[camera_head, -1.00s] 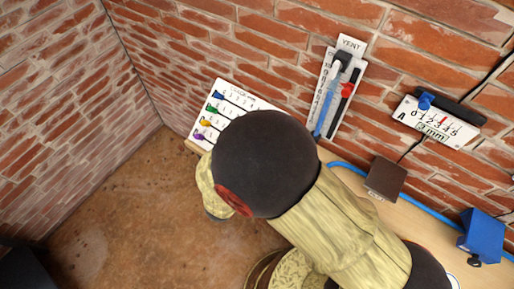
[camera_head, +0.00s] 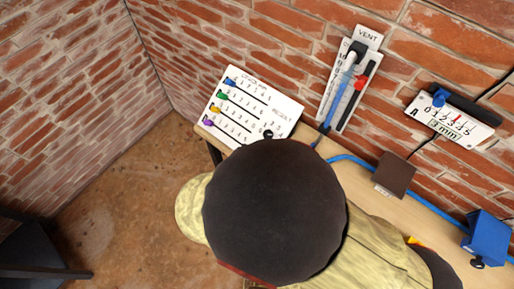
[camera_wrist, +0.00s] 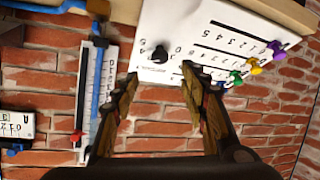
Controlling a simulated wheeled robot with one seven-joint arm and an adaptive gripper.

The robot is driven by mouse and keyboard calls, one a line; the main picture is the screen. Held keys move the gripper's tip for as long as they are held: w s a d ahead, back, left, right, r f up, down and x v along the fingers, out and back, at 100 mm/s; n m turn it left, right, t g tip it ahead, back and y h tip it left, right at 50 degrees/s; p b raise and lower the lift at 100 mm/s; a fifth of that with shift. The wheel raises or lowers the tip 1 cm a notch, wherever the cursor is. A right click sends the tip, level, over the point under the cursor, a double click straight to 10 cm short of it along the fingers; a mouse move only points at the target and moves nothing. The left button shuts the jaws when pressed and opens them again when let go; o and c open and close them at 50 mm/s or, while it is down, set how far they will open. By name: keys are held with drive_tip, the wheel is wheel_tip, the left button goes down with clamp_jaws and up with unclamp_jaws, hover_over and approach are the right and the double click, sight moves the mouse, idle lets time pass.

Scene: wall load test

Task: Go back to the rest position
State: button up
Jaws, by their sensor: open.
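My gripper (camera_wrist: 160,88) shows in the wrist view with its two fingers apart and nothing between them. Beyond the fingertips is the white panel (camera_wrist: 215,28) with numbered slider rows and a black knob (camera_wrist: 158,55). In the head view my arm's dark round joint and tan links fill the lower middle and hide the gripper. The white panel (camera_head: 262,98) shows above the joint, with blue, green, yellow and purple sliders on its left side.
A vent gauge (camera_head: 350,82) with a red slider and a blue hose hangs on the brick wall. Right of it are a numbered gauge (camera_head: 447,117), a brown box (camera_head: 394,175) and a blue box (camera_head: 485,237) near the wooden shelf (camera_head: 352,152). Brown floor (camera_head: 125,215) is open at left.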

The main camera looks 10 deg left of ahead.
drive_tip(key=shift+s+a+r, duration=0.15)
drive_tip(key=shift+s+r, duration=0.05)
drive_tip(key=shift+s, duration=0.25)
idle(0.3)
